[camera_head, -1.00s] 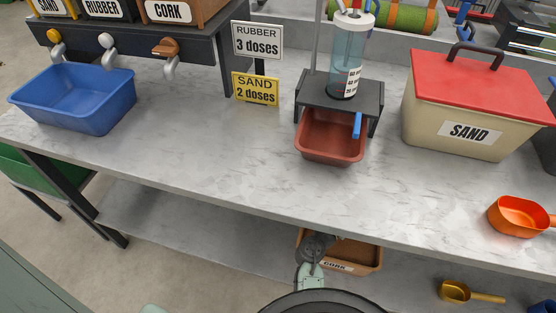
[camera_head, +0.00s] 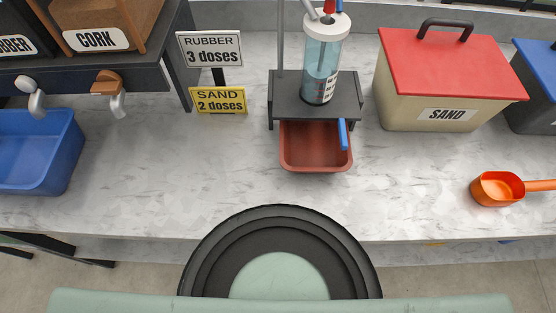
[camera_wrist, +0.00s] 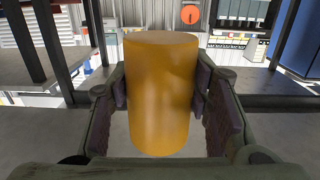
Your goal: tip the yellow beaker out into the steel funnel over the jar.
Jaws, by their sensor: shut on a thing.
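The yellow beaker (camera_wrist: 160,100) shows in the wrist view as a plain yellow-orange cylinder, roughly upright in that picture. My gripper (camera_wrist: 160,85) is shut on it, with one finger on each side. I cannot tell what is inside it. The gripper and the beaker do not show in the head view, where part of my own body blocks the front middle. I see no steel funnel and no jar under a funnel in either current view.
A clear dispenser (camera_head: 322,65) stands on a black stand over a red-brown tray (camera_head: 315,160). A blue tub (camera_head: 40,165) is left; a sand box (camera_head: 440,90) and an orange scoop (camera_head: 495,190) are right. Signs (camera_head: 219,99) stand behind. The front of the bench (camera_head: 120,205) is clear.

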